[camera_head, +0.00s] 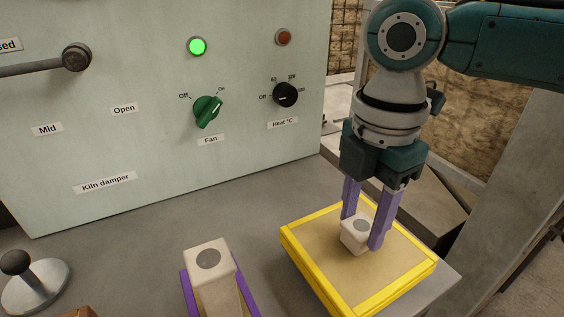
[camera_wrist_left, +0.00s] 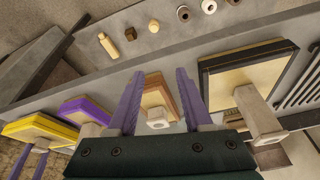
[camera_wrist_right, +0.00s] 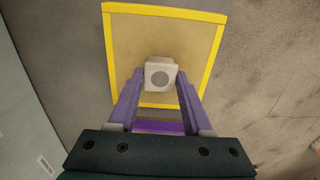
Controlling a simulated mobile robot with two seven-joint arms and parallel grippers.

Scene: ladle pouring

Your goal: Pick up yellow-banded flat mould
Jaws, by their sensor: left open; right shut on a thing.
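The yellow-banded flat mould (camera_head: 305,259) is a square tan slab with a yellow rim and a pale block handle on top, at the right end of the grey bench in the head view. My right gripper (camera_head: 362,231) comes down from above and is shut on that handle, one purple finger on each side. The mould (camera_wrist_right: 164,9) also fills the middle of the right wrist view. It looks level; I cannot tell whether it touches the bench. My left gripper (camera_wrist_left: 159,72) is open and empty, above a brown-banded mould (camera_wrist_left: 157,91) with a pale handle.
A purple-banded mould (camera_head: 188,287) with a tall pale handle stands left of the yellow one. A black-banded mould (camera_wrist_left: 245,72) lies farther along. A panel with knobs (camera_head: 208,110) and a lever (camera_head: 76,57) rises behind the bench. A round metal base with a black knob (camera_head: 36,285) stands at left.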

